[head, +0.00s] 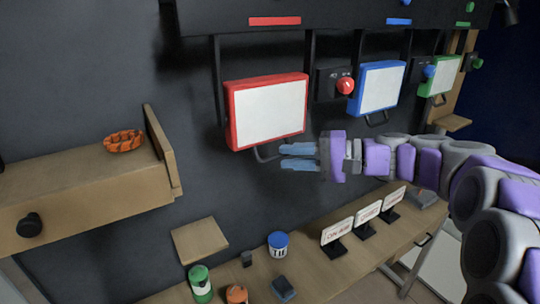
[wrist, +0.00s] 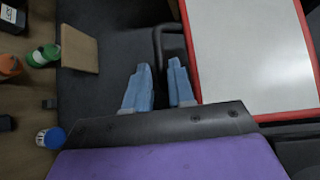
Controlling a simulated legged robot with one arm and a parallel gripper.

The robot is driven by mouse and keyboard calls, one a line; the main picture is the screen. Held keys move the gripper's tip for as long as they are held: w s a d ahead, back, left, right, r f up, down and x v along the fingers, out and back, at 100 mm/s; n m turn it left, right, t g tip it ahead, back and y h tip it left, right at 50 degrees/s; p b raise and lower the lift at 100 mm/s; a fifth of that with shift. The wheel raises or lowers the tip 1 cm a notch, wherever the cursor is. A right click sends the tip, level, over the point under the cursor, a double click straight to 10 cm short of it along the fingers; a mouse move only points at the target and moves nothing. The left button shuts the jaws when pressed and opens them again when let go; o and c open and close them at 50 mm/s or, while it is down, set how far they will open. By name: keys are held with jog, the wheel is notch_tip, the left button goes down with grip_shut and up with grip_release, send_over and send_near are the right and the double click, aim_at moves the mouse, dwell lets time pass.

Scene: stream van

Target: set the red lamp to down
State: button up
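The red lamp (head: 228,118) is a white panel in a red frame, hung under the dark overhead rail by black arms. A dark loop handle (head: 264,156) sticks out below its lower edge. In the wrist view the red lamp (wrist: 186,32) fills the upper right, and its handle (wrist: 157,45) lies just beyond my fingertips. My gripper (head: 283,156) is open, with two blue fingers apart, just right of the handle in the head view. In the wrist view my gripper (wrist: 159,64) points toward the handle, with nothing clearly held. I cannot tell whether the fingers touch it.
A red knob (head: 345,86), a blue lamp (head: 358,90) and a green lamp (head: 422,80) are to the right. Below is a wooden desk (head: 330,283) with cans and small signs (head: 338,233). A wooden shelf (head: 80,180) holds an orange-red item (head: 124,140) at left.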

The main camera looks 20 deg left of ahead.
aim_at(270, 158)
jog(key=shift+s+a+f, duration=0.1)
jog(key=shift+a+f, duration=0.1)
jog(key=shift+a, duration=1.1)
jog(key=shift+s+a+f, duration=0.1)
jog(key=shift+a+f, duration=0.1)
jog(key=shift+a, duration=1.05)
jog(key=shift+c, duration=0.3)
grip_shut()
jog(key=shift+f, duration=0.1)
